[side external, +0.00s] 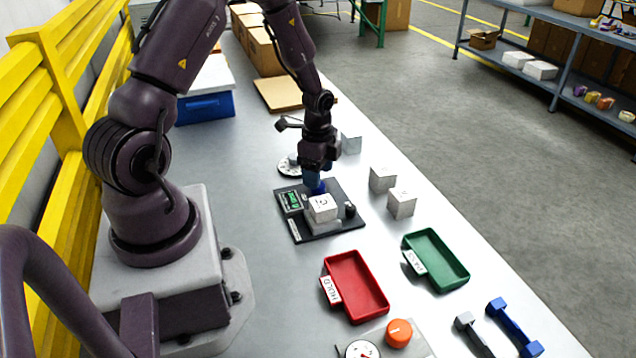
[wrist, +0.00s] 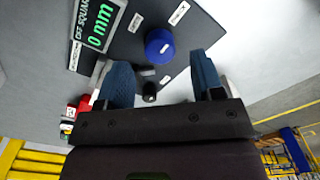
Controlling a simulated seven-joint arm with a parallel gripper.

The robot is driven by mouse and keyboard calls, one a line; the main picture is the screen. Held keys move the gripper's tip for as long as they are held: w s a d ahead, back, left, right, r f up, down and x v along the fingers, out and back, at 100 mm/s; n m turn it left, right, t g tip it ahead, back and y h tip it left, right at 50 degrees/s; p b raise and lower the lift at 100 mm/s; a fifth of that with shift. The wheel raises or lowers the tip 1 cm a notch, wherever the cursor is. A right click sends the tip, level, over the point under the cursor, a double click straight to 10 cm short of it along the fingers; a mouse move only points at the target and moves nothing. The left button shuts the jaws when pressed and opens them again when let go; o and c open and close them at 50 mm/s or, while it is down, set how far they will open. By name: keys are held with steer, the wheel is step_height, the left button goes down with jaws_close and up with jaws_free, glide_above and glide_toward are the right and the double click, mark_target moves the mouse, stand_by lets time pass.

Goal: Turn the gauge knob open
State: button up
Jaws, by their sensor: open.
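A dark fixture plate (side external: 301,231) with a green digital display (side external: 291,200) lies on the bench; in the wrist view the display (wrist: 98,22) reads 0 mm. A round blue knob (wrist: 159,45) stands on the plate; a small black knob (side external: 349,210) is at its right edge. A white marked cube (side external: 322,208) sits on the fixture. My gripper (side external: 314,183) points down over the plate's far part, close to the blue knob. Its blue fingers (wrist: 162,76) are apart, with nothing held. Contact with the knob cannot be told. An orange knob (side external: 398,332) stands beside a dial gauge (side external: 362,350) at the front.
A red tray (side external: 328,266) and a green tray (side external: 466,274) lie nearer the front. Grey cubes (side external: 383,179) stand right of the fixture. Blue and grey handled parts (side external: 515,327) lie at front right. A blue bin (side external: 205,108) and cardboard boxes (side external: 262,50) stand at the back.

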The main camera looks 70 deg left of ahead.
steer(key=shift+f, duration=1.8)
steer(key=c, duration=0.9)
